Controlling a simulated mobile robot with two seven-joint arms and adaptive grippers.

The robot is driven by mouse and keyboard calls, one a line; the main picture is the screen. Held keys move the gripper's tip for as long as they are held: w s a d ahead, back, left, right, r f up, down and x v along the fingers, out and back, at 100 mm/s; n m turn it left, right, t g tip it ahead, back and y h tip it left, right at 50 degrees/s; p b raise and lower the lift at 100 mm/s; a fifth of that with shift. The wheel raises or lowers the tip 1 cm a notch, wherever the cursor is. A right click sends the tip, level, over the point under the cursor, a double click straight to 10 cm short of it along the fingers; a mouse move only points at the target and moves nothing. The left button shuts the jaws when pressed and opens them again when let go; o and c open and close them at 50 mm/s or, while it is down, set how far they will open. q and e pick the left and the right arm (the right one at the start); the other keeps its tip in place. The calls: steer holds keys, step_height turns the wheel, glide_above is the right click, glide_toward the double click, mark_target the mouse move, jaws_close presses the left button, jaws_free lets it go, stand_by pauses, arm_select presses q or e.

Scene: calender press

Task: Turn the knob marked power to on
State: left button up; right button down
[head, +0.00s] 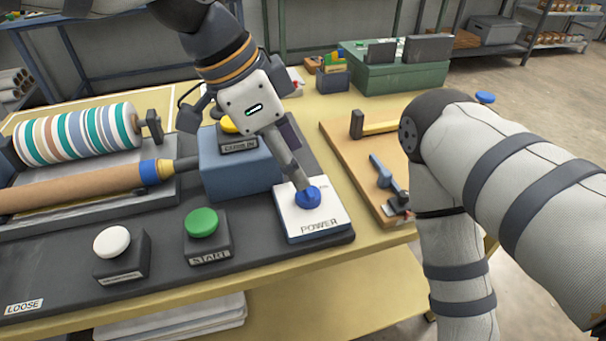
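The power knob (308,200) is blue and sits on a white plate (318,222) marked POWER, at the right end of the dark machine base. My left gripper (301,184) comes down from above, its fingertips at the knob's top and far side. They appear to touch it. Its fingers overlap in this view, so I cannot tell whether they are closed on the knob. They hide part of the knob, and the small marking beside it is too small to read. My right arm (540,190) fills the right side, and its gripper is out of view.
A green START button (202,222) and a white button (111,241) stand left of the plate. A yellow button (229,126) is behind my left gripper. A striped roller (78,135) lies at left. A wooden board (350,150) with tools is at right.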

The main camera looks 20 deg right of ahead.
mark_target(305, 193)
arm_select(q)
steer(key=x, duration=0.6)
steer(key=shift+w+d+f, duration=0.1)
steer(key=shift+w+f, duration=0.05)
steer(key=c, duration=1.2)
steer(key=shift+o, duration=0.2)
arm_select(e)
steer(key=shift+f, duration=0.15)
